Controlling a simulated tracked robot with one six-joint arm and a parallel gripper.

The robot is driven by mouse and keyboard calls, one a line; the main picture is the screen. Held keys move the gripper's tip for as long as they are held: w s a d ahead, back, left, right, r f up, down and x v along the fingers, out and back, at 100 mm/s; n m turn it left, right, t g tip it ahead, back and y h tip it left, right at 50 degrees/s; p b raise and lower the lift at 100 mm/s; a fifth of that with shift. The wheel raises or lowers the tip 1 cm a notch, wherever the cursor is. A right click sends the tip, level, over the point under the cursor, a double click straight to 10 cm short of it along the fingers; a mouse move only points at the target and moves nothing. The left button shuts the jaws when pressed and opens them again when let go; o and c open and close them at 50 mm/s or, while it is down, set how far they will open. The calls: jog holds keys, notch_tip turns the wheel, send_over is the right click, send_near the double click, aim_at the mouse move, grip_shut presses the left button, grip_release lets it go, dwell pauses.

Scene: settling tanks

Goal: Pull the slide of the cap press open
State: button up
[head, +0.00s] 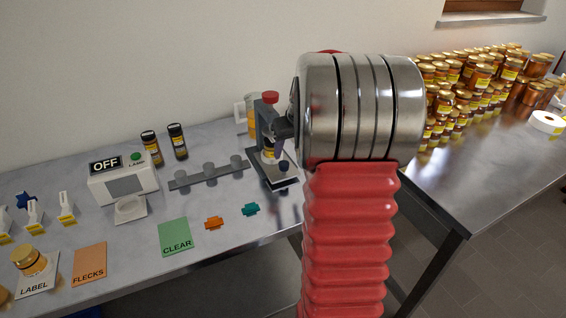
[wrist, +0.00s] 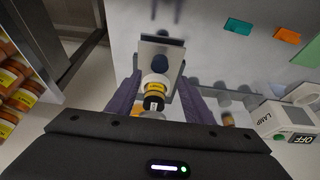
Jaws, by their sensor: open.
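The cap press (head: 265,125) stands on the grey bench in the head view, with a red knob on top and a dark column. A small jar with a yellow label (head: 269,153) sits in it; this also shows in the wrist view (wrist: 156,86). The slide's dark round knob (head: 284,167) is at the front of the base, and shows beyond the jar in the wrist view (wrist: 160,61). My gripper (wrist: 158,80) is open, its dark fingers on either side of the jar and press. In the head view my arm hides most of it. Finger contact cannot be told.
A grey rack (head: 208,175) and two dark-capped jars (head: 165,145) stand left of the press. A lamp box reading OFF (head: 124,180), a green CLEAR card (head: 174,237), and orange (head: 214,223) and teal (head: 251,210) pieces lie further left and forward. Stacked honey jars (head: 470,85) fill the right.

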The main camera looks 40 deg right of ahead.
aim_at(284, 164)
jog(key=x, duration=0.7)
jog(key=shift+w+d+f, duration=0.1)
jog(key=shift+w+f, duration=0.05)
jog(key=shift+f, duration=0.2)
grip_shut()
